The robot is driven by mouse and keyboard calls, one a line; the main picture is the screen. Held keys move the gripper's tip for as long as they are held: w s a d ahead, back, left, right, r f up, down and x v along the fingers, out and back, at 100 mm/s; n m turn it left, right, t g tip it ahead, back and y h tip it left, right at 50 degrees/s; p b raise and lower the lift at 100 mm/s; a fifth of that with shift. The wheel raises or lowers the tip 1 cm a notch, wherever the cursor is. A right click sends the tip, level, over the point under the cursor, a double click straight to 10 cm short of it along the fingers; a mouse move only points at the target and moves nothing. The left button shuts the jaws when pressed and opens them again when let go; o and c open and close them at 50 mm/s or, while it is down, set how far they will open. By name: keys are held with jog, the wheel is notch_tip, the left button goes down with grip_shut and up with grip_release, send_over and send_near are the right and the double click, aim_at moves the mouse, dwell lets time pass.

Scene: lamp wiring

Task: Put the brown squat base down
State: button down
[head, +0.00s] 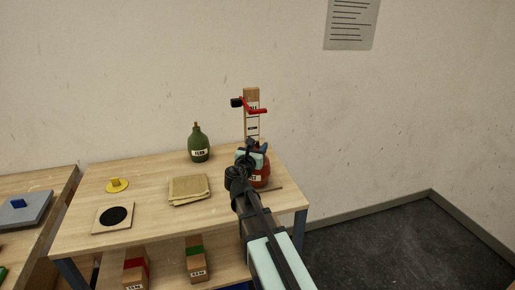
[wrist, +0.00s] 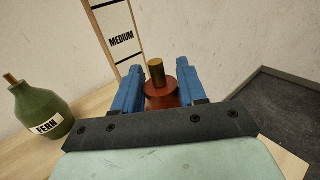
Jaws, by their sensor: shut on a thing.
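The brown squat base (head: 262,178) is a reddish-brown rounded body with a pale label, at the right end of the table. In the wrist view its brown shoulder (wrist: 161,96) and brass-coloured neck (wrist: 156,71) stand upright between the blue fingers. My gripper (head: 252,155) is shut on it, with the fingers at its upper part. The arm hides much of the base in the head view. I cannot tell whether its underside touches the table.
A wooden post (head: 251,122) with labels and a red arm stands just behind the base. A green FERN bottle (head: 198,145) is to the left. A folded tan cloth (head: 189,189), a black disc on a board (head: 115,215) and a yellow piece (head: 117,185) lie further left.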

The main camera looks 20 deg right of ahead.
jog(key=c, duration=0.6)
grip_release()
jog(key=shift+f, duration=0.1)
jog(key=shift+s+a, duration=0.1)
jog(key=shift+s, duration=0.05)
jog(key=v, duration=1.1)
jog(key=shift+s+a, duration=0.2)
jog(key=shift+s, duration=0.05)
